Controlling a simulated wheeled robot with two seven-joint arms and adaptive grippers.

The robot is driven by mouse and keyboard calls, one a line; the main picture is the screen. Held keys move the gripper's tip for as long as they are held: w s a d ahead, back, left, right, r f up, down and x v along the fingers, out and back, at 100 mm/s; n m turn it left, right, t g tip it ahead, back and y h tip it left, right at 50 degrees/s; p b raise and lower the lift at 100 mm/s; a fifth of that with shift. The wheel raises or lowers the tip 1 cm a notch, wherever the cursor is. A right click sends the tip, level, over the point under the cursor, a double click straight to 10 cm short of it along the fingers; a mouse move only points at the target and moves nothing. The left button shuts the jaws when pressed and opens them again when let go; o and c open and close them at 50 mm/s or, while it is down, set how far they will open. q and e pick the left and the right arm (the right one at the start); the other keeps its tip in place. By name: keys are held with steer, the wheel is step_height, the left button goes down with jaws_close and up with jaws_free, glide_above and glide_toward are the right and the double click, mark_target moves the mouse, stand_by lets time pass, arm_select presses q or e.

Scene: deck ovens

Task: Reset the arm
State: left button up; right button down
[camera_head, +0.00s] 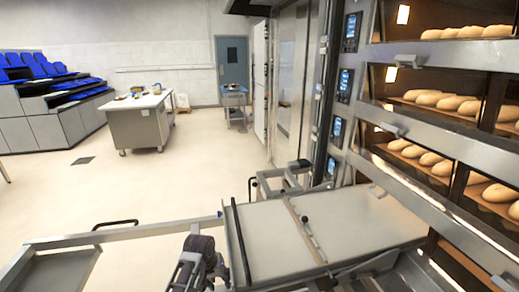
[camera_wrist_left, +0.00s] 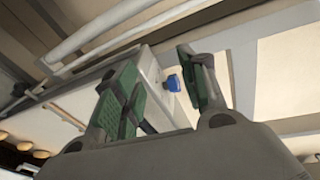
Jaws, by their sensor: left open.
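My left gripper (camera_head: 198,264) shows at the bottom of the head view, in front of the loader's left side. In the left wrist view its two green-padded fingers (camera_wrist_left: 160,72) stand apart with nothing held between them. A small blue part (camera_wrist_left: 173,83) shows in the gap behind them, at a distance I cannot tell. I cannot make out my right gripper in either view.
A pale loader bed (camera_head: 272,243) with metal rails stands close by, by the deck ovens (camera_head: 440,140) holding several loaves (camera_head: 437,100). A steel worktable (camera_head: 138,122) stands further back. Open floor (camera_head: 120,185) lies to the left.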

arm_select(q)
steer(key=s+a+r+m+t+y, duration=0.1)
steer(key=s+a+r, duration=0.15)
steer(key=s, duration=0.55)
steer(key=s+a+r+m, duration=0.1)
steer(key=s+a+r, duration=0.15)
steer(key=s, duration=0.65)
steer(key=s+a+r+m+t+y, duration=0.1)
steer(key=s+a, duration=0.2)
steer(key=s, duration=0.5)
step_height(320, 180, down, 32)
steer(key=s+g, duration=0.1)
steer(key=s, duration=0.1)
steer(key=s+a+f+g, duration=0.1)
steer(key=s+a+f, duration=0.1)
steer(key=s+f, duration=0.8)
steer(key=s+a+f, duration=0.2)
steer(key=s+f, duration=0.8)
steer(key=s, duration=0.2)
steer(key=shift+s+f+g, duration=0.3)
steer(key=shift+f+g, duration=0.1)
